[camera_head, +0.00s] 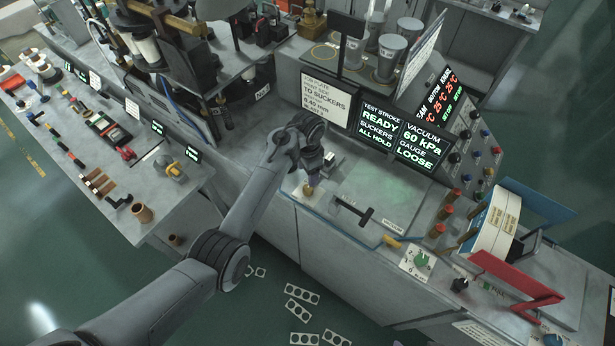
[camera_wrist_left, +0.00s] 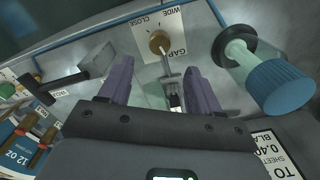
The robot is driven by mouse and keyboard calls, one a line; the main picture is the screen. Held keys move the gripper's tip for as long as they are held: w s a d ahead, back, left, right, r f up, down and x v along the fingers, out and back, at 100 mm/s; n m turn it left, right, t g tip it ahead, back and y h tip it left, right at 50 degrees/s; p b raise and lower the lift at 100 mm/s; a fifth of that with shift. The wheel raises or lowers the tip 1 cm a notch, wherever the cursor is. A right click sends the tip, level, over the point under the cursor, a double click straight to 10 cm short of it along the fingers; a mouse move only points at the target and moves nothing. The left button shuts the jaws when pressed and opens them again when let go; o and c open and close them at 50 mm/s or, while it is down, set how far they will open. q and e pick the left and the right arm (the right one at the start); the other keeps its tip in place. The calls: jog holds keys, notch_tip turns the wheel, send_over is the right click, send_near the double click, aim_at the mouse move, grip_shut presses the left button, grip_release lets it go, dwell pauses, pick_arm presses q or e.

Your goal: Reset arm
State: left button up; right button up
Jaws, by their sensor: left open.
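My left arm comes in from the left of the head view, and its gripper (camera_head: 314,176) is low over the machine's front deck. In the left wrist view, the two purple fingers (camera_wrist_left: 162,82) are apart with nothing held between them. A brass gap knob (camera_wrist_left: 159,42) lies just beyond the fingertips, on a white plate marked WIDE and CLOSE. The knob also shows in the head view (camera_head: 308,189), right by the fingers. I cannot tell whether the fingers touch it. My right gripper is in neither view.
A black T-shaped handle (camera_head: 354,209) stands to the right of the gripper. A blue-capped cylinder (camera_wrist_left: 278,86) is close on the right in the wrist view. Screens (camera_head: 397,130) read READY, ALL HOLD, 60 kPa and LOOSE. A tool bench (camera_head: 190,205) is at left.

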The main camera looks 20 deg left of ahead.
pick_arm(q)
jog(key=shift+r, duration=0.6)
jog(key=shift+s, duration=0.1)
jog(key=s+a+f+g+p, duration=0.2)
jog(key=s+f+g, duration=0.1)
jog(key=s+f, duration=0.9)
jog(key=s+a+f+n+y+p, duration=0.1)
jog(key=s+f+p, duration=0.15)
jog(key=s, duration=0.65)
jog(key=s+a+f+p, duration=0.1)
jog(key=s+a+f, duration=0.15)
jog(key=s, duration=0.75)
jog(key=s+r+n+t+p, duration=0.2)
jog(key=s+r+p, duration=0.1)
jog(key=s+r, duration=0.7)
jog(key=w+d+r+n+t, duration=0.1)
jog(key=w+r+t, duration=0.1)
jog(key=r, duration=0.5)
jog(key=w+d+r+n+t+h, duration=0.1)
jog(key=w+r+n+t, duration=0.1)
jog(key=r, duration=0.6)
jog(key=shift+w+d+r+t, duration=0.2)
jog(key=shift+w+d+t, duration=0.1)
jog(key=shift+w, duration=0.25)
